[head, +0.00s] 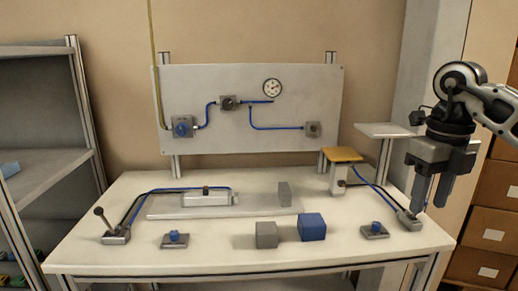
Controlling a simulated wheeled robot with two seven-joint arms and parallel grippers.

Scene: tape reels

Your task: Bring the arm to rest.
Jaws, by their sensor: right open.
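My right gripper (432,194) hangs at the right side of the head view, pointing down above the right end of the white table. Its two dark fingers are apart, with nothing seen between them. Its fingertips overlap a small grey box (410,220) with a blue tube in the picture; whether they touch it I cannot tell. My left gripper is not in view.
The white table (215,257) carries a blue cube (312,227), a grey cube (266,235), a lever box (116,235) and an orange-topped stand (343,155). A panel with a gauge (272,88) stands behind. Shelves (45,160) are left, brown boxes (490,225) right.

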